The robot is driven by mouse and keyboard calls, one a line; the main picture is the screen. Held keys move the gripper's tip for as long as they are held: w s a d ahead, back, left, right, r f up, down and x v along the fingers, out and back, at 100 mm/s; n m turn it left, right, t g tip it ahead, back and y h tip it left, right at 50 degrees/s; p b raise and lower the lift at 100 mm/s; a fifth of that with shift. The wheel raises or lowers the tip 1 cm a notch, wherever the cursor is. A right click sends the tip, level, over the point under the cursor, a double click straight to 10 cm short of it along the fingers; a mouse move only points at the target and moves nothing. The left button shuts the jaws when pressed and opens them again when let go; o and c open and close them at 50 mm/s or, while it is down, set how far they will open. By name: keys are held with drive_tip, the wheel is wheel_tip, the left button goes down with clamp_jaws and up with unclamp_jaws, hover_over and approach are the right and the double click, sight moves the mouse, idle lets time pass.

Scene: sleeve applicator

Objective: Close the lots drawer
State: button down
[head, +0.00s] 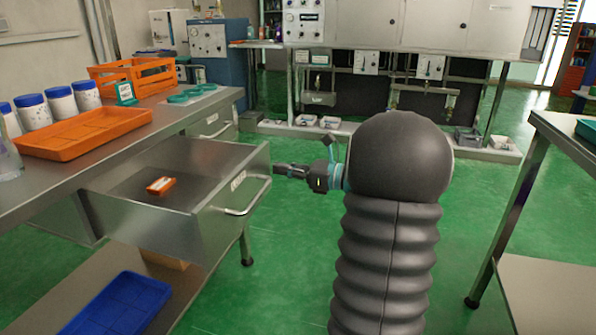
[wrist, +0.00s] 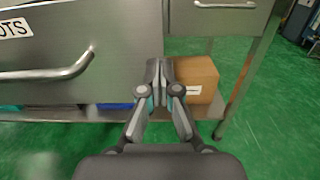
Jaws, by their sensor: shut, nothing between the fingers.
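The lots drawer (head: 215,205) is a metal drawer pulled well out from the bench in the head view, with a bar handle (head: 250,197) on its front. A small orange item (head: 161,186) lies inside it. In the wrist view the drawer front (wrist: 100,40) fills the upper left, with a label ending in "OTS" (wrist: 14,27) and the handle (wrist: 50,72) below. My gripper (head: 277,169) is shut and empty, at the right end of the drawer front. In the wrist view its fingertips (wrist: 160,68) overlap the front's right edge; I cannot tell whether they touch it.
A second drawer (head: 212,126) sits shut farther along the bench. A blue tray (head: 118,305) and a cardboard box (wrist: 198,80) are on the lower shelf. An orange tray (head: 85,132) and orange crate (head: 133,73) stand on top. Green floor is clear right of the drawer.

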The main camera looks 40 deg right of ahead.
drive_tip(key=shift+w+a, duration=0.25)
drive_tip(key=shift+w, duration=0.05)
